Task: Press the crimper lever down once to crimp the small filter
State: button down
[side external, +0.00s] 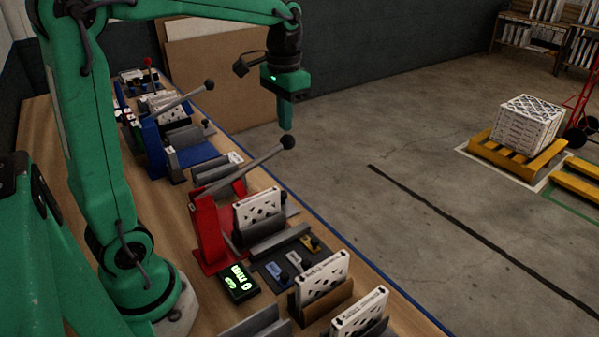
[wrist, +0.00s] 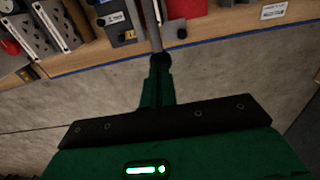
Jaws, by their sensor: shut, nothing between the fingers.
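My gripper (side external: 286,127) is shut and empty, pointing down just above the black knob (side external: 288,142) of the red crimper's grey lever (side external: 248,167). The lever slopes up to the right from the red crimper frame (side external: 208,225). A white patterned filter (side external: 257,209) stands upright in this crimper, below the lever. In the wrist view my shut fingertips (wrist: 157,68) reach the black knob (wrist: 161,59) at the end of the lever rod (wrist: 154,28); I cannot tell whether they touch.
A blue crimper (side external: 153,148) with its own raised lever (side external: 184,101) stands farther back on the wooden bench (side external: 185,318). Boxed filters in holders (side external: 321,276) stand at the front. A display (side external: 238,282) reading 0 mm sits beside the red crimper.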

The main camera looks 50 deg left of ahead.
aim_at(286, 135)
jog(key=shift+f, duration=0.2)
jog(key=shift+f, duration=0.35)
jog(key=shift+f, duration=1.45)
jog(key=shift+w+f, duration=0.1)
jog(key=shift+f, duration=1.05)
jog(key=shift+r, duration=5.1)
